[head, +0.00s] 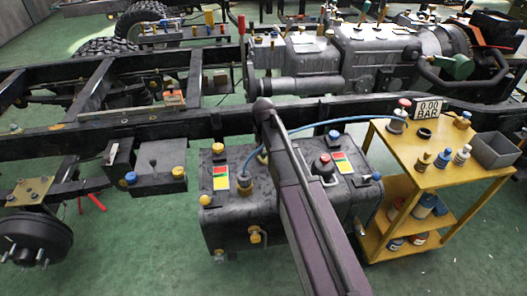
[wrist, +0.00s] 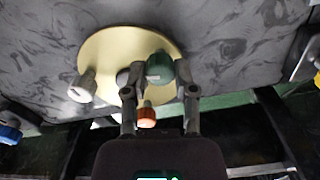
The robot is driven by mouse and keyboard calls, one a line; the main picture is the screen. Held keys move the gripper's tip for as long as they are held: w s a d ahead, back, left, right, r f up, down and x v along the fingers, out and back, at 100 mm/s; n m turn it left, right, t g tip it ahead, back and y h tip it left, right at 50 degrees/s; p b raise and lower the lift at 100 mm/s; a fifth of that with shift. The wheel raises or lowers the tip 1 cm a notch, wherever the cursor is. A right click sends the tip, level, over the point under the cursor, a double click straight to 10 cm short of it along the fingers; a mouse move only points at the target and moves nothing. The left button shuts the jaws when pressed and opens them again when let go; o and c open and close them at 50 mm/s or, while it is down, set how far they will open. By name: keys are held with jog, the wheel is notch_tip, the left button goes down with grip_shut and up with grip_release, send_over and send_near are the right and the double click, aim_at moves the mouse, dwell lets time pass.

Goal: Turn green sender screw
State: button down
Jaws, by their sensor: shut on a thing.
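The green screw (wrist: 160,67) sits on a round cream plate (wrist: 105,50) fixed to a mottled grey surface, in the wrist view. My gripper (wrist: 160,85) has one finger on each side of the green screw and is shut on it. A white-capped screw (wrist: 82,88) stands on the plate's left part. An orange-capped piece (wrist: 146,117) shows between my fingers, below the green screw. A pale round part beside the left finger is partly hidden. In the head view my arm crosses the middle; I cannot make out my gripper or the green screw there.
Dark frame rails (head: 90,140) cross the head view. A black tank (head: 235,215) with coloured caps stands beside my arm, and a yellow cart (head: 425,180) stands at the right. A blue-capped piece (wrist: 10,130) is at the wrist view's left edge. Green floor is open in front.

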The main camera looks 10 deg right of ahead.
jog(key=shift+s+n, duration=0.15)
jog(key=shift+n, duration=0.55)
jog(key=shift+c, duration=2)
grip_release()
